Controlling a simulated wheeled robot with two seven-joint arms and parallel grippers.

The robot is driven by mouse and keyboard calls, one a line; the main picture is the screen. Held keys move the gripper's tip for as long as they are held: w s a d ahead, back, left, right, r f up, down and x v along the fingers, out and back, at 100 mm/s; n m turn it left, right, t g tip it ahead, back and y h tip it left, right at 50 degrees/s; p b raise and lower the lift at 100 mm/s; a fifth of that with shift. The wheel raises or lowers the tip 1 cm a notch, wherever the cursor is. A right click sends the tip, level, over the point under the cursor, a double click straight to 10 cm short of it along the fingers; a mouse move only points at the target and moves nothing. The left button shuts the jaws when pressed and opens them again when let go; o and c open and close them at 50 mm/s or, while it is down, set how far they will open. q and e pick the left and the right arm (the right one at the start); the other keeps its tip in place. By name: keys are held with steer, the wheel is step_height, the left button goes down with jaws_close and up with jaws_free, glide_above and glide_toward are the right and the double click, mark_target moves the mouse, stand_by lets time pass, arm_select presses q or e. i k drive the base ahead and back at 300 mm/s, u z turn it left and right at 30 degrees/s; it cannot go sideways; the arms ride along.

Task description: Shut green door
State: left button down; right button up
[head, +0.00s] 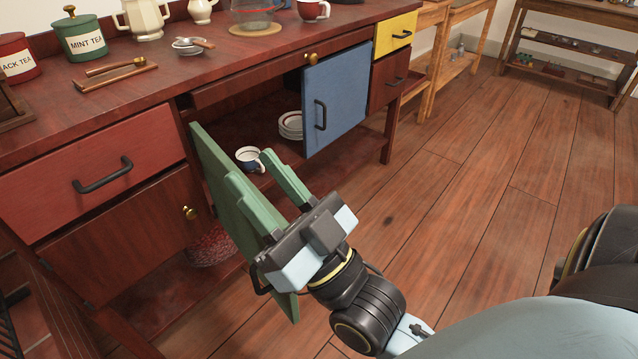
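The green door (216,172) stands swung out from the lower cabinet, at the left side of the open compartment. Its dark handle (259,281) is partly hidden behind my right gripper. My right gripper (250,167) is on the right side of the door, with its two green fingers spread apart and pointing toward the cabinet. One finger overlaps the door in the picture; whether they touch I cannot tell. My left gripper is not in view.
A blue door (337,95) is right of the compartment, which holds a cup (249,158) and stacked plates (291,125). A red drawer (95,175) is at left. Tea tins (83,36) and a teapot (144,18) stand on top. The wooden floor (470,200) at right is clear.

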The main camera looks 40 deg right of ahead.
mark_target(215, 163)
steer(key=z, duration=0.55)
steer(key=i, duration=0.5)
steer(key=k, duration=0.5)
steer(key=z, duration=1.7)
steer(key=k, duration=0.85)
steer(key=u, duration=0.9)
steer(key=i, duration=0.5)
